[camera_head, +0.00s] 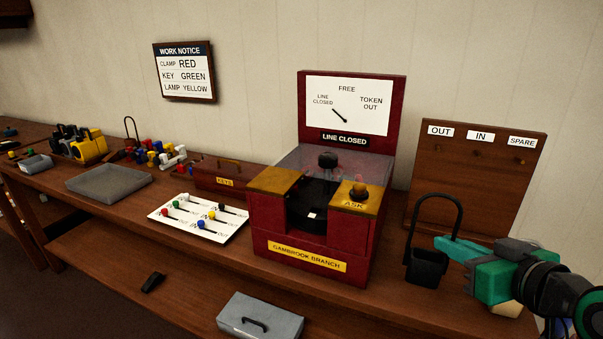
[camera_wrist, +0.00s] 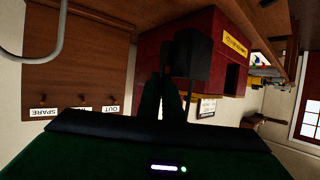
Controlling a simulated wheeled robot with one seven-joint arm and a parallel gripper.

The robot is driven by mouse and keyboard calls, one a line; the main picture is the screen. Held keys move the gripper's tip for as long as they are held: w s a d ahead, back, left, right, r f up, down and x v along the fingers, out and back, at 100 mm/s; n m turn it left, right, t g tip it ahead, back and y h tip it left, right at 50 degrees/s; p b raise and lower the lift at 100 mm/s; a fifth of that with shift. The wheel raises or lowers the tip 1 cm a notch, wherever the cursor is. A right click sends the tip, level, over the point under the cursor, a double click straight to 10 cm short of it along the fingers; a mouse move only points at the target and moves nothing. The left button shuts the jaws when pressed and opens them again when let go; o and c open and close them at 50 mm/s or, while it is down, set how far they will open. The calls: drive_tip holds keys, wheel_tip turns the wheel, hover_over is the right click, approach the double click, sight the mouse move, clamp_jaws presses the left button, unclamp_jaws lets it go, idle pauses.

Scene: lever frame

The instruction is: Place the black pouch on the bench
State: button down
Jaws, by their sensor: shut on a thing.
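The black pouch (camera_head: 427,266) has an open top and a tall loop handle. It is upright at the right end of the bench (camera_head: 377,291), in front of the peg board. My gripper (camera_head: 442,245) comes in from the right and is shut on the pouch, at the handle's lower right side. I cannot tell whether the pouch's base touches the bench. In the wrist view the dark fingers (camera_wrist: 172,92) reach toward a black shape that looks like the pouch (camera_wrist: 198,58); its details are lost in shadow.
A red lever machine (camera_head: 310,245) stands left of the pouch. The peg board (camera_head: 475,180) marked OUT, IN and SPARE stands behind it. A white card with coloured pins (camera_head: 198,218) and a grey tray (camera_head: 108,180) lie farther left. A grey box (camera_head: 258,318) sits lower in front.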

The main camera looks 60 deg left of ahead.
drive_tip(key=shift+a, duration=0.15)
drive_tip(key=shift+w+d+f, duration=0.95)
drive_tip(key=shift+w+f, duration=0.7)
drive_tip(key=shift+f, duration=0.2)
drive_tip(key=shift+w+d+f, duration=0.9)
drive_tip(key=shift+w+f, duration=0.75)
drive_tip(key=shift+f, duration=0.15)
drive_tip(key=shift+w+d+f, duration=0.95)
drive_tip(key=shift+w+f, duration=0.7)
drive_tip(key=shift+f, duration=0.2)
drive_tip(key=shift+f, duration=0.15)
drive_tip(key=c, duration=2.2)
unclamp_jaws()
